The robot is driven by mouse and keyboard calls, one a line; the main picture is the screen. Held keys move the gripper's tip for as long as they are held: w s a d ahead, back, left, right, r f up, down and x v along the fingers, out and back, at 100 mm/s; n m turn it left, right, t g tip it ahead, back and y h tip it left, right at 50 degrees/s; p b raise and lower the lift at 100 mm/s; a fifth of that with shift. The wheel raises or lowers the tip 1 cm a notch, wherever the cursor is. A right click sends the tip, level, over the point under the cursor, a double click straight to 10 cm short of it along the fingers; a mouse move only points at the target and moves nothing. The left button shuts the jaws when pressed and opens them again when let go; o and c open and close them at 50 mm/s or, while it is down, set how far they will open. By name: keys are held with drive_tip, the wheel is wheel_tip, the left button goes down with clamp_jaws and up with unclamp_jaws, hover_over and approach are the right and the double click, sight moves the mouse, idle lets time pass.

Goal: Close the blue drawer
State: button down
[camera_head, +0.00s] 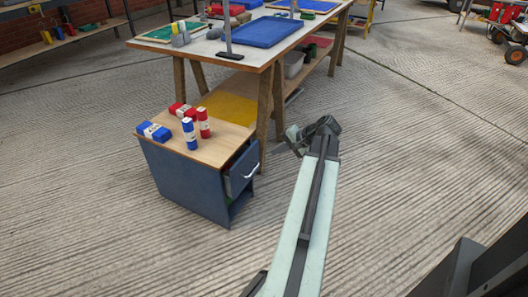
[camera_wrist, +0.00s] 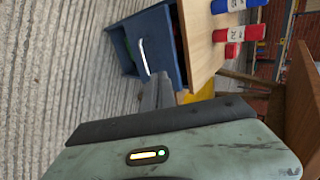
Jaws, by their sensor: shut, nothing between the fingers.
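The blue drawer (camera_head: 241,171) sticks partly out of the right side of a small blue cabinet (camera_head: 186,183) with a wooden top. A pale bar handle (camera_head: 250,171) is on its front. In the wrist view, the drawer front (camera_wrist: 166,50) and its handle (camera_wrist: 143,57) show ahead of the fingers, with a dark gap behind the front. My gripper (camera_head: 291,140) is to the right of the drawer, apart from it in the head view. In the wrist view my gripper (camera_wrist: 158,84) has its fingers together and empty. Whether the tips touch the drawer front is unclear there.
Red and blue packets (camera_head: 190,132) stand and lie on the cabinet top. A long workbench (camera_head: 268,50) with trays stands behind, its wooden legs close to the cabinet and my gripper. The ribbed floor (camera_head: 420,150) to the right is clear.

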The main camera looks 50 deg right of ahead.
drive_tip(key=s+a, duration=0.1)
drive_tip(key=a, duration=0.4)
drive_tip(key=b, duration=0.7)
approach(240, 163)
drive_tip(key=x, duration=0.5)
drive_tip(key=shift+s+d+f, duration=0.15)
drive_tip(key=shift+f, duration=0.35)
drive_tip(key=shift+w, duration=0.45)
